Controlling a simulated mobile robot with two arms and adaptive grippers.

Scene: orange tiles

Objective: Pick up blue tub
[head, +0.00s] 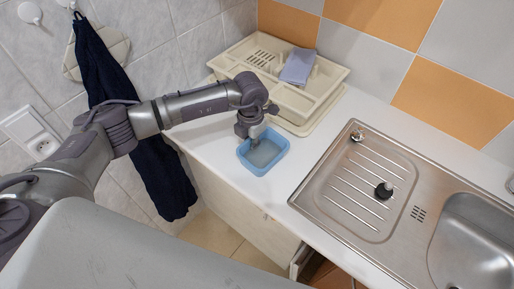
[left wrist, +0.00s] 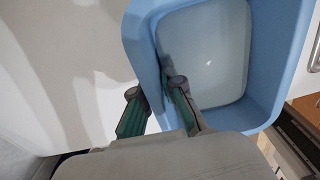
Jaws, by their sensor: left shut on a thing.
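The blue tub (head: 270,158) is a small, open, rectangular container at the white counter, in front of the dish rack. My left gripper (head: 250,130) reaches down to the tub's back left side. In the left wrist view the tub (left wrist: 275,105) fills the upper right. There my left gripper (left wrist: 158,98) has one finger inside the tub and one outside, shut on its wall. Whether the tub touches the counter cannot be told. My right gripper is not in view.
A cream dish rack (head: 318,98) with a folded lilac cloth (head: 298,66) stands behind the tub. A steel sink (head: 335,200) with a drainboard is to the right. A dark towel (head: 150,150) hangs at the left. White counter (head: 305,160) lies bare between tub and sink.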

